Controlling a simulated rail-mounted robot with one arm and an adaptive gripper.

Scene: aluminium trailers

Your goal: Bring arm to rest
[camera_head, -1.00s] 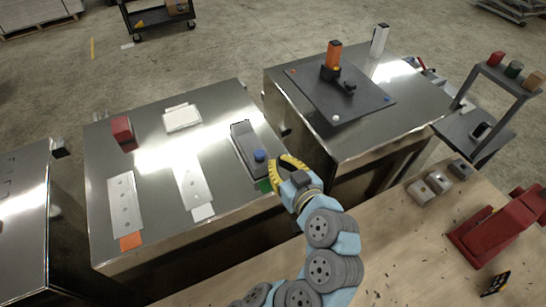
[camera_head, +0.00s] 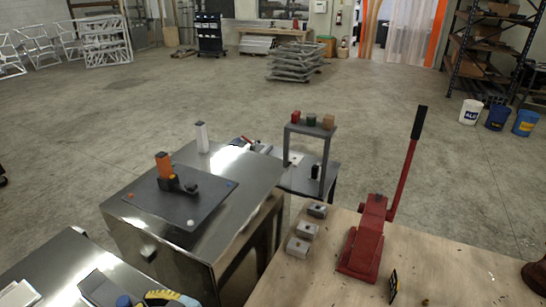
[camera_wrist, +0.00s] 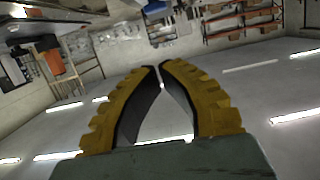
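My gripper (camera_head: 168,298) shows only in part at the bottom left edge of the head view, as a yellow ribbed finger. A blue knob (camera_head: 123,300) is beside it on a dark tray (camera_head: 98,288). In the wrist view my gripper (camera_wrist: 159,68) has two yellow, black-lined fingers. Their tips come together and nothing is held between them. The rest of my arm is out of the head view.
A steel table (camera_head: 125,222) carries a dark plate (camera_head: 212,212) with an orange-topped device (camera_head: 164,166). A wooden bench (camera_head: 455,260) holds a red lever press (camera_head: 364,245) and several metal blocks (camera_head: 299,246). A small shelf (camera_head: 325,133) stands behind. Open floor lies beyond.

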